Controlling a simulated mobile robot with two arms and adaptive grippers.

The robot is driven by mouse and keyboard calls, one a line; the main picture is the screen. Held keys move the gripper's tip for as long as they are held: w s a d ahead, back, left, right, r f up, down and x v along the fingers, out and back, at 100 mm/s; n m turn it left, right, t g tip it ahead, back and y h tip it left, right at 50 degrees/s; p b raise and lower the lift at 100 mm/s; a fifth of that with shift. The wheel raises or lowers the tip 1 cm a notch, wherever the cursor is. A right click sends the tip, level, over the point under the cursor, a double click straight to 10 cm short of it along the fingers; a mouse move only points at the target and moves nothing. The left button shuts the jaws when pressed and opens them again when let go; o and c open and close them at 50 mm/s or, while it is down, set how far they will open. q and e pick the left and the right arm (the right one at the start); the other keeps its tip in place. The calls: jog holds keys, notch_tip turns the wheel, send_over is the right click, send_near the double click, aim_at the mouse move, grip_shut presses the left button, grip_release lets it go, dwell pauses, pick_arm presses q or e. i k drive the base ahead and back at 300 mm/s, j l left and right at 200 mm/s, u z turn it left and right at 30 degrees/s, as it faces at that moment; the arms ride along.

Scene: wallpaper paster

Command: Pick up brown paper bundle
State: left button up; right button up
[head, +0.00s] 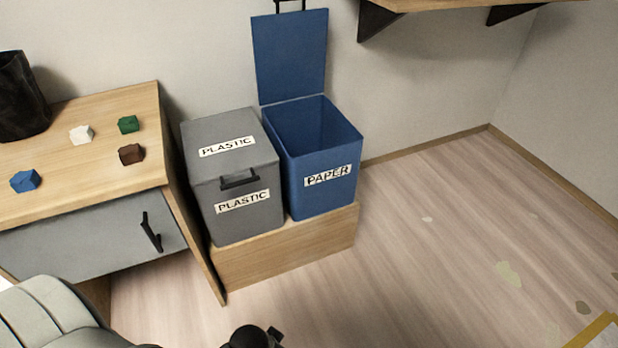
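The brown paper bundle (131,154) is a small, crumpled dark brown block. It lies on the light wooden top of the cabinet (85,180) at the left, near the right edge. Nothing is touching or covering it. A green bundle (128,124) lies just behind it, a white one (81,134) to its left, and a blue one (25,181) farther left near the front edge. No gripper fingers can be made out in the head view.
A black bin (20,98) stands at the cabinet's back left. A closed grey plastic bin (233,180) and an open blue paper bin (322,168) stand on a low wooden box (290,250) right of the cabinet. A shelf (440,4) hangs above. The floor at right is mostly clear.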

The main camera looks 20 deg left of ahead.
aim_at(129, 153)
jog(key=u, duration=1.9)
jog(key=i+j+z, duration=0.1)
jog(key=i+j, duration=0.15)
jog(key=i+j+z, duration=0.15)
jog(key=j, duration=0.3)
jog(key=i, duration=0.05)
